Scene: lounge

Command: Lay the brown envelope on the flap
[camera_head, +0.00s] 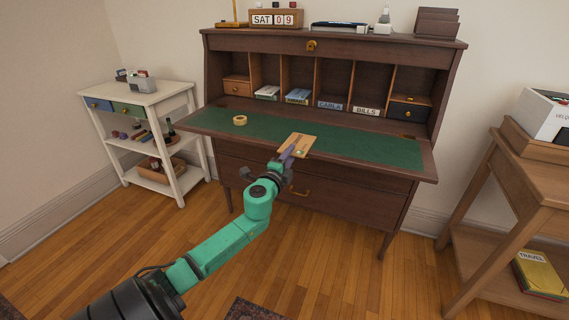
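The brown envelope (299,140) is a small tan rectangle at the front edge of the desk's lowered flap (370,148), which has a green writing surface. My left gripper (289,153) reaches in from below, and its narrow fingers are closed on the envelope's near edge. The near end of the envelope overlaps the flap's front edge in the picture. I cannot tell whether its far end touches the green surface. My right gripper is not in view.
A tape roll (240,120) lies on the flap's left part; the right part is clear. Pigeonholes behind hold labelled letters (330,104). A white shelf cart (140,98) stands at left, a wooden side table (540,185) at right.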

